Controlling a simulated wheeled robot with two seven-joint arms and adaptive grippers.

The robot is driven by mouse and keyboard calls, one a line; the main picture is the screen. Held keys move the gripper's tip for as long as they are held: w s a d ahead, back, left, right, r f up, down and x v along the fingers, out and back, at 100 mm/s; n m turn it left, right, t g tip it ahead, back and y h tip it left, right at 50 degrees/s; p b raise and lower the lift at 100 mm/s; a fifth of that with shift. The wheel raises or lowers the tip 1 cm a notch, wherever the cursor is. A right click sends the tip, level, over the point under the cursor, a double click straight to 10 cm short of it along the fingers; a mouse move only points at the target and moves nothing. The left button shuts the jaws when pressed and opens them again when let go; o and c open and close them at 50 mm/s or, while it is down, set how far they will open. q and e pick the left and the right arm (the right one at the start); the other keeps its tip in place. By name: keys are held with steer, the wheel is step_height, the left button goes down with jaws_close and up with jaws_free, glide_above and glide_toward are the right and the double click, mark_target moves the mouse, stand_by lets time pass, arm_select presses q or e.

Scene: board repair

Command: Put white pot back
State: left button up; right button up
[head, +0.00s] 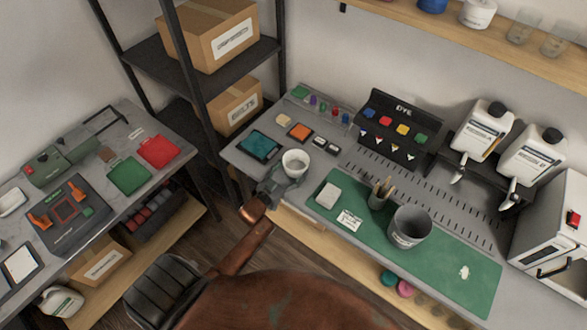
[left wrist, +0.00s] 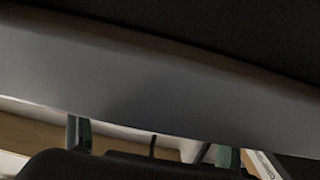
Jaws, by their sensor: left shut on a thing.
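A white pot (head: 295,160), round and open at the top with a pale inside, is at the left part of the grey workbench. My left gripper (head: 283,186) is at the pot's near side and is shut on it. The fingers and the lower part of the pot are partly hidden, so I cannot tell whether it touches the bench. In the left wrist view, a broad grey surface fills most of the picture, too close to make out. My right gripper is not in view.
A green mat (head: 450,272) holds a grey bucket (head: 409,228), a brush cup (head: 381,193) and a white block (head: 328,195). A teal tray (head: 260,145) lies left of the pot. A black dye rack (head: 393,125) and white jugs (head: 482,128) stand behind.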

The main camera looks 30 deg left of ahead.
arm_select(q)
steer(key=o, duration=1.3)
steer(key=s, duration=0.8)
steer(key=s+p, duration=0.1)
steer(key=s, duration=0.3)
steer(key=shift+a+r, duration=0.35)
steer(key=shift+a, duration=0.05)
